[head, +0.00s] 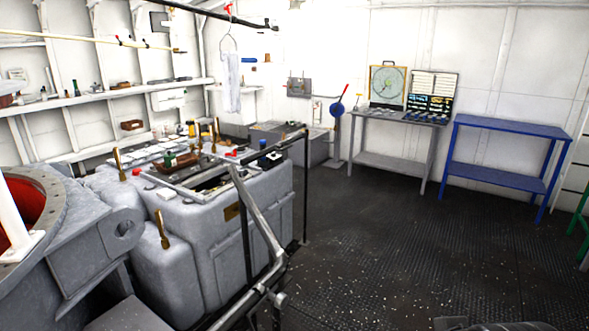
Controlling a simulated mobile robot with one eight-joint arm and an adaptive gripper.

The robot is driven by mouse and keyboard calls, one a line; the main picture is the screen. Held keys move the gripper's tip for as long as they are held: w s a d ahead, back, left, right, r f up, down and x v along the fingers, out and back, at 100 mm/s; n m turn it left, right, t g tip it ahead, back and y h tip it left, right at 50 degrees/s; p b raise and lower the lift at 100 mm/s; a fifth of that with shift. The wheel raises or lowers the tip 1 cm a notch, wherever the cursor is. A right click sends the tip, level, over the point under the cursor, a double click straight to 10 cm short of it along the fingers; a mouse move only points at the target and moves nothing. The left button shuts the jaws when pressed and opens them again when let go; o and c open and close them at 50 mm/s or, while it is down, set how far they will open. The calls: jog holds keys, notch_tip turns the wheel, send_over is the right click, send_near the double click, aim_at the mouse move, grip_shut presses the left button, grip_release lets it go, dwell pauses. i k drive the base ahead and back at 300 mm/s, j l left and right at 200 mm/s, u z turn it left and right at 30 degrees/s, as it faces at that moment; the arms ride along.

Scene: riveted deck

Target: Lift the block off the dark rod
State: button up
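I cannot pick out for certain the block or the dark rod of the task. Small items sit on top of the big grey machine (255,225) at left centre, among them a dark item with blue on it (270,158), a small red piece (232,153) and a reddish-brown block-like piece (180,161). They are too small to tell whether any sits on a rod. My gripper is not recognisable in the head view. A dark grey shape, cut off at the bottom edge right of centre, may be part of me.
A black post (305,190) and a grey rail (258,225) stand at the machine's right side. Brass levers (162,230) stick up from it. A grey table (390,160) and a blue table (512,127) stand by the back wall. The dark floor (400,250) at right is mostly clear.

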aim_at(229, 60)
jog(key=i+l+z, duration=0.15)
jog(key=i, duration=0.55)
jog(key=i+l+z, duration=0.15)
jog(key=i, duration=0.6)
jog(key=i+l+z, duration=0.1)
jog(key=i, duration=0.65)
